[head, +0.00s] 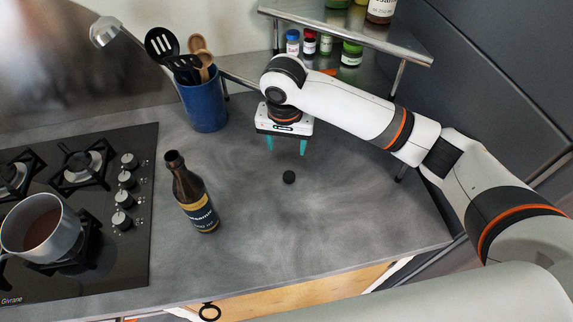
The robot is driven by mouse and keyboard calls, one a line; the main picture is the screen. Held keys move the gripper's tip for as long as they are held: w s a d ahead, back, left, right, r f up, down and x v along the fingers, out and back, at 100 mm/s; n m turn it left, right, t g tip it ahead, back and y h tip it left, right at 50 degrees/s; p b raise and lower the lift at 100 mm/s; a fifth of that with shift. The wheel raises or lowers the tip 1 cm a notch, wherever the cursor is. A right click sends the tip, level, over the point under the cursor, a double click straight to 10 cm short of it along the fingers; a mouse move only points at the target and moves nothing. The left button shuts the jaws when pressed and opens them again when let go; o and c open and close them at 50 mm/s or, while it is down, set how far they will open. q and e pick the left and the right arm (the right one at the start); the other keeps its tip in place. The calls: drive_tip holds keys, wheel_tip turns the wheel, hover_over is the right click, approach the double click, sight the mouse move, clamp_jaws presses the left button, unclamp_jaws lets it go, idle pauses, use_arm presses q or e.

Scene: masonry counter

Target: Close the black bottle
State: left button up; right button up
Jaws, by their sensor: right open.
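The dark brown bottle (196,194) with a black and gold label stands upright on the grey counter, right of the stove. Its neck shows no cap on top. A small round black cap (289,177) lies on the counter to the right of the bottle. My right gripper (286,150) points down above the counter, just behind and above the cap. Its two teal fingers are apart, with nothing between them. My left gripper is not in the picture.
A blue utensil holder (205,104) stands behind the bottle. A metal shelf (345,32) with jars is at the back. The stove (80,210) with a pot (40,228) is at left. The counter (350,220) right of the cap is clear.

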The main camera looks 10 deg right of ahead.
drive_tip(key=s, duration=0.1)
drive_tip(key=p, duration=0.2)
hover_over(289, 176)
drive_tip(key=f, duration=0.6)
drive_tip(key=shift+a, duration=0.2)
drive_tip(key=shift+f, duration=0.7)
drive_tip(key=f, duration=0.2)
drive_tip(key=f+p, duration=0.1)
drive_tip(key=shift+d+f, duration=0.2)
drive_tip(key=shift+f, duration=0.55)
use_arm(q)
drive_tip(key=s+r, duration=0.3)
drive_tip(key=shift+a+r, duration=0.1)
